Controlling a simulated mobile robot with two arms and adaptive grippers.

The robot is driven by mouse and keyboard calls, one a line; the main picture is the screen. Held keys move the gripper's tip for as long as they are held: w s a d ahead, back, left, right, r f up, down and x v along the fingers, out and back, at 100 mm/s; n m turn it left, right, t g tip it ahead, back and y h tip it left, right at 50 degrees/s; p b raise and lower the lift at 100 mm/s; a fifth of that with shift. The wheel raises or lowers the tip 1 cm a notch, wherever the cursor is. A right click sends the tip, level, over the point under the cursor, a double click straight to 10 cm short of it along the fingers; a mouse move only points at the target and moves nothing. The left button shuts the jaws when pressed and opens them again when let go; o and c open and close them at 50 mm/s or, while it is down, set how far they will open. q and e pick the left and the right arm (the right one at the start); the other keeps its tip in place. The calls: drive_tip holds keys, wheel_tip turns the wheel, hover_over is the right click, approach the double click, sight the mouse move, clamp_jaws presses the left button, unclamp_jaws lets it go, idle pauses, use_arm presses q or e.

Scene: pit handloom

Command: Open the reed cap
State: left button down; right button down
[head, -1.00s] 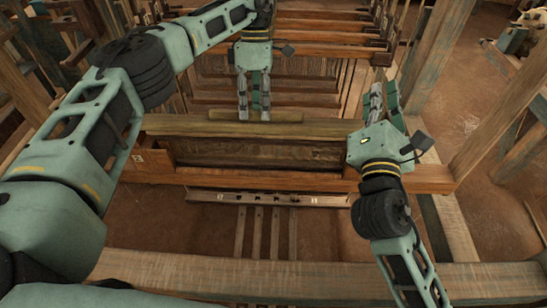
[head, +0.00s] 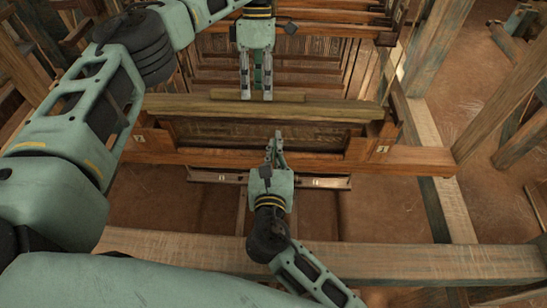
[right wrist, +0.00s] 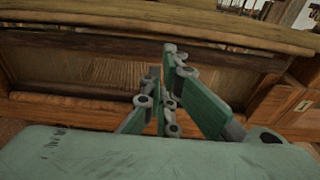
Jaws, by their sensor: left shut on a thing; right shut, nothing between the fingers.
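The reed cap (head: 190,110) is a long brown wooden bar along the top of the loom's beater frame; it also crosses the top of the right wrist view (right wrist: 110,28). My left gripper (head: 256,97) is above the middle of the cap, shut on the short lighter bar (head: 290,97) along the cap's far side. Its fingertips are partly hidden. My right gripper (head: 277,138) is shut and empty, pointing at the middle of the frame just below the cap. In the right wrist view its fingers (right wrist: 166,62) stand before the reed panel (right wrist: 75,65); contact cannot be told.
A lower wooden rail (head: 200,157) runs under the reed panel, with numbered end blocks (head: 384,143). A thick front beam (head: 430,258) crosses nearer to me. Upright posts (head: 440,45) stand at the right. Warp threads and heddle bars (head: 330,38) lie behind the cap.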

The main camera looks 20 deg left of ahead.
drive_tip(key=shift+x, duration=1.8)
drive_tip(key=shift+w+r, duration=0.1)
drive_tip(key=shift+r, duration=0.65)
use_arm(q)
drive_tip(key=c, duration=1.6)
unclamp_jaws()
drive_tip(key=shift+r, duration=0.1)
